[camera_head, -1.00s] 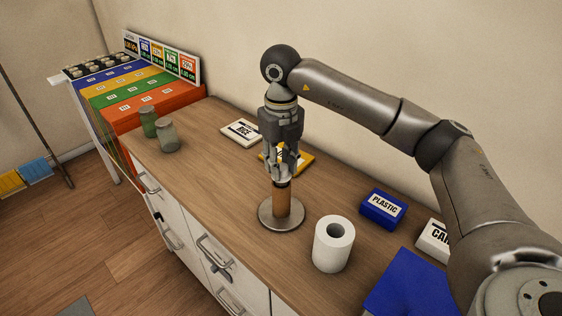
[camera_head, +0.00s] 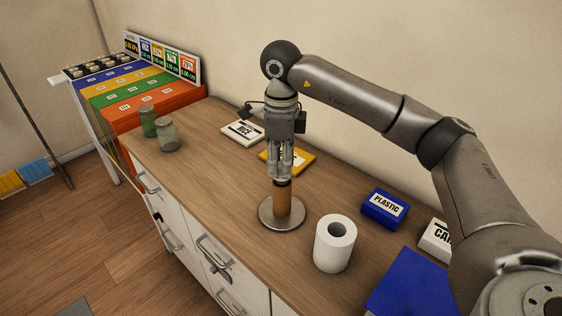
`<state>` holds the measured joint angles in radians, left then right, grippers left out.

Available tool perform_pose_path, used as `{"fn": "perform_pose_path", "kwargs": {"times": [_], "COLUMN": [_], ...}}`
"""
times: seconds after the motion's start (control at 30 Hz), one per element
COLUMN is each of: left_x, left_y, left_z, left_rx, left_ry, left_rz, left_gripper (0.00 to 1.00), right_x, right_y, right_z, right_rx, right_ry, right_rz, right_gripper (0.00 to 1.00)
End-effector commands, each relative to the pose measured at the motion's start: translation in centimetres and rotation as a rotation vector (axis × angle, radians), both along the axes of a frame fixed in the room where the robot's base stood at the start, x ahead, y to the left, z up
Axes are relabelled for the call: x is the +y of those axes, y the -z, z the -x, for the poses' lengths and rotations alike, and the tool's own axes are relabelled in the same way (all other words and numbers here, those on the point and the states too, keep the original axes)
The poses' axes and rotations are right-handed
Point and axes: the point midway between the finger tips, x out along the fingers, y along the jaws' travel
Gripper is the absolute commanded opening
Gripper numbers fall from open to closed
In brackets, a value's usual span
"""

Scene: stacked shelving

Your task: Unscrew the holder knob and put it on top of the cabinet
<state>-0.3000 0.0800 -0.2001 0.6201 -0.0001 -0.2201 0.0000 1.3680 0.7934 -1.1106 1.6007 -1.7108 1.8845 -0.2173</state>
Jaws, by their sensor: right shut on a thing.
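The holder (camera_head: 282,208) stands upright on the wooden cabinet top (camera_head: 216,180), a brown post on a round metal base. My right gripper (camera_head: 281,174) points straight down above the post, its fingers closed at the post's top. The knob is hidden between the fingers, and I cannot tell whether it is still joined to the post. A dark band shows at the post's top, just below the fingertips. My left gripper is not in view.
A white paper roll (camera_head: 334,246) stands right of the holder. A blue PLASTIC box (camera_head: 384,209), a white box (camera_head: 435,240) and a blue panel (camera_head: 408,284) lie further right. Two jars (camera_head: 166,136) stand at the left; a RICE box (camera_head: 243,133) and yellow box (camera_head: 299,161) lie behind.

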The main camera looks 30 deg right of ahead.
Motion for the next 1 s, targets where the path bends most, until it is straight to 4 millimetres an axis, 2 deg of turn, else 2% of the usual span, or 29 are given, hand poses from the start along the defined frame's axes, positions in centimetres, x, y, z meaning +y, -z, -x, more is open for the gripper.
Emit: {"fn": "perform_pose_path", "kwargs": {"times": [0.13,0.47,1.0], "left_x": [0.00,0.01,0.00], "left_y": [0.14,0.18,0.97], "left_z": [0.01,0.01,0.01], "left_rx": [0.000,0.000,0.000], "left_ry": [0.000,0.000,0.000], "left_rz": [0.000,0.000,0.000], "left_gripper": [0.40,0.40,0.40], "right_x": [0.01,0.02,0.00], "right_y": [0.33,0.39,0.51], "right_z": [0.17,0.20,0.37], "right_rx": [0.009,0.010,0.013], "right_ry": [-0.073,-0.097,-0.698], "right_rz": [0.003,0.003,0.001], "right_gripper": [0.07,0.07,0.07]}}
